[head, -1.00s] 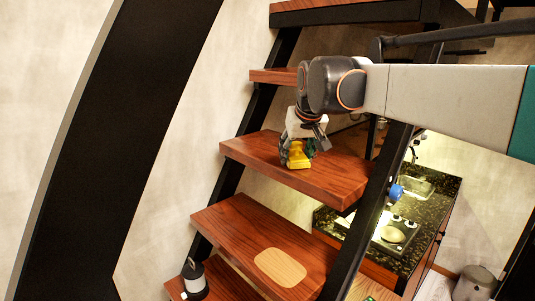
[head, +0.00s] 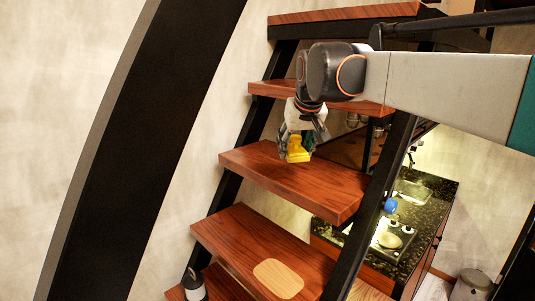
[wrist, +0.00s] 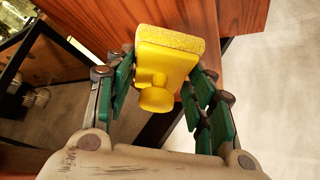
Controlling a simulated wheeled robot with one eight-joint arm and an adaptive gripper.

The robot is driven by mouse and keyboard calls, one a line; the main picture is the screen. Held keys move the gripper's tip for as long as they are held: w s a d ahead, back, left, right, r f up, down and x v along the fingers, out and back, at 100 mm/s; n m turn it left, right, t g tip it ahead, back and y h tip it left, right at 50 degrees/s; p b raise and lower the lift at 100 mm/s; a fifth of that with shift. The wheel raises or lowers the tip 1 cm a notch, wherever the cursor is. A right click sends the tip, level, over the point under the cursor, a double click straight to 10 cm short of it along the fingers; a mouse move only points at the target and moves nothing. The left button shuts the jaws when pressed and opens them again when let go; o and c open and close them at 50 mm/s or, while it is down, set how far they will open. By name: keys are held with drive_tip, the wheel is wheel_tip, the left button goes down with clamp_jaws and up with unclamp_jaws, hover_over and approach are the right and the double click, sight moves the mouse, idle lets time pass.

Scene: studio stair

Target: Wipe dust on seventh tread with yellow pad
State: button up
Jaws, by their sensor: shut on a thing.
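My gripper (head: 297,138) is shut on the yellow pad (head: 298,152) by its knob. In the wrist view the yellow pad (wrist: 172,50) sits between the green fingers of my gripper (wrist: 163,88), with its textured face pointing away from me. The pad is over the rear part of a reddish wooden tread (head: 300,188) in the middle of the head view. I cannot tell whether it touches that tread. I see no clear dust on the tread, and I cannot tell from the frames which tread is the seventh.
A pale oval board (head: 278,279) lies on the tread below (head: 245,240). A dark lantern-like object (head: 194,285) stands lower left. Black stringers flank the treads, and another tread (head: 278,90) is above. A blue object (head: 390,206) is by the right stringer, near a kitchen counter (head: 430,215).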

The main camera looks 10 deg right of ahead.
sight(296, 136)
drive_tip(key=shift+r, duration=0.1)
drive_tip(key=shift+r+p, duration=0.95)
drive_tip(key=shift+r, duration=0.5)
drive_tip(key=shift+f, duration=0.1)
